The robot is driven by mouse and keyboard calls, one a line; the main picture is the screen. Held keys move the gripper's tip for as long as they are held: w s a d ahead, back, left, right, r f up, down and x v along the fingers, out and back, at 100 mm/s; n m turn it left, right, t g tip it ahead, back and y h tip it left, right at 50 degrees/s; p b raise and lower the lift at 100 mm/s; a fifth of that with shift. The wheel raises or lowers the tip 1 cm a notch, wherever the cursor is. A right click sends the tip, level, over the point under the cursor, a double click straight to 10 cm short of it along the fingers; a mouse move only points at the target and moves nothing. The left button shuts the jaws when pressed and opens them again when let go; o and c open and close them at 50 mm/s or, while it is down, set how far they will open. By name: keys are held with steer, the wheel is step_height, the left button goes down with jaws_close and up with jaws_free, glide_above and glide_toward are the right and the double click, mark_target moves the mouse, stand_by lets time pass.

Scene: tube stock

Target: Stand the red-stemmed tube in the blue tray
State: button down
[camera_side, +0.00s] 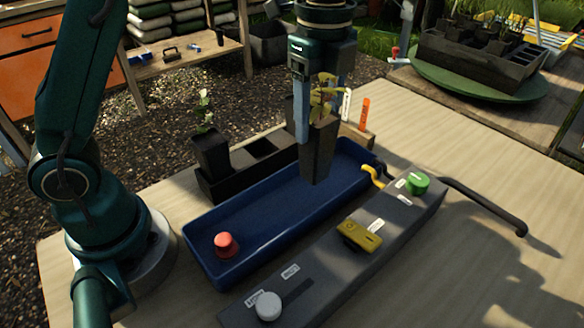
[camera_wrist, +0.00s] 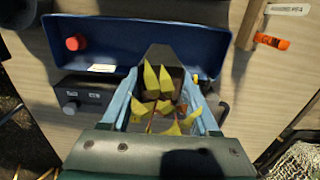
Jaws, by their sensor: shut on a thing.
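My gripper (camera_side: 312,128) is shut on a dark, tapered, square tube (camera_side: 319,155) holding a yellow-leaved plant (camera_side: 323,97). The tube is upright, within the far half of the blue tray (camera_side: 215,222); I cannot tell whether its base touches the tray floor. In the wrist view, the fingers (camera_wrist: 163,98) flank the tube, and yellow leaves (camera_wrist: 152,78) cover much of its top. Thin reddish stems (camera_wrist: 151,124) show faintly between the leaves. The blue tray (camera_wrist: 110,32) lies beyond the tube there.
A red knob (camera_side: 226,244) stands in the tray's near end. A black rack (camera_side: 237,180) behind holds another tube (camera_side: 211,152) with a pale-leaved plant. A grey control panel (camera_side: 330,262) runs along the tray's front. An orange tag (camera_side: 364,112) stands beyond the tray.

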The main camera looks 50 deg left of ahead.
steer(key=shift+f, duration=2)
steer(key=shift+f, duration=0.35)
steer(key=shift+c, duration=0.3)
jaws_free()
steer(key=shift+r, duration=2.55)
